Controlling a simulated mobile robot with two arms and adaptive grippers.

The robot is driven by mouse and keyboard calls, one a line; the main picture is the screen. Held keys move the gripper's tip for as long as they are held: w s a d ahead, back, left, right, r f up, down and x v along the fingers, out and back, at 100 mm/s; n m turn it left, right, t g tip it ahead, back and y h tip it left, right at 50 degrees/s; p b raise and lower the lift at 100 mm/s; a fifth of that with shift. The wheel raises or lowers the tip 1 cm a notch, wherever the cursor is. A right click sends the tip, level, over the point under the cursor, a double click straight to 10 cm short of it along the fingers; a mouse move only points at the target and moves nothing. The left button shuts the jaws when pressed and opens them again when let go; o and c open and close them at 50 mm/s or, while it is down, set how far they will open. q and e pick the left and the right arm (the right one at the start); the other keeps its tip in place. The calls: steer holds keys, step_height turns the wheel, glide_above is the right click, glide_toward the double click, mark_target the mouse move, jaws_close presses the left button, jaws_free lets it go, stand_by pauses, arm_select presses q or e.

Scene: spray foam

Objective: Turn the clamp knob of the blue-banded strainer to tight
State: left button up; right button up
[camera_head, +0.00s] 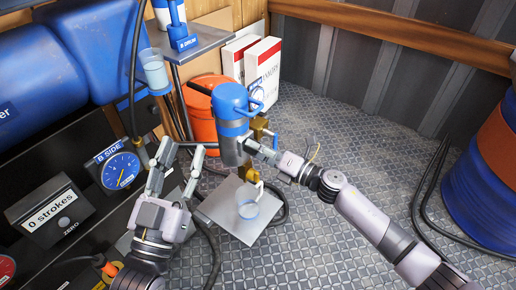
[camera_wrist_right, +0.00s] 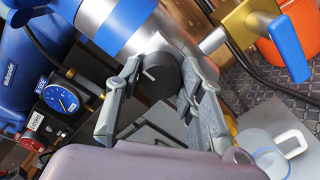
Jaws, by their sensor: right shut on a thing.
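The blue-banded strainer (camera_head: 235,128) is an upright silver cylinder with a blue cap and blue band, left of centre in the head view. It also shows large and tilted in the right wrist view (camera_wrist_right: 135,28). Its clamp knob (camera_wrist_right: 158,76) is dark and round with a white line across its face. My right gripper (camera_head: 252,147) is at the strainer's lower side; in the wrist view its fingers (camera_wrist_right: 155,92) lie on both sides of the knob, shut on it. My left gripper (camera_head: 180,163) is open and empty, left of the strainer and apart from it.
A brass valve with a blue handle (camera_wrist_right: 290,48) is close beside the strainer. A clear cup (camera_head: 248,209) stands on a metal plate (camera_head: 222,207) below. The B SIDE gauge (camera_head: 120,170) and a stroke counter (camera_head: 48,210) are at left.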

steer(key=o, duration=1.1)
steer(key=shift+o, duration=0.2)
steer(key=v, duration=1.2)
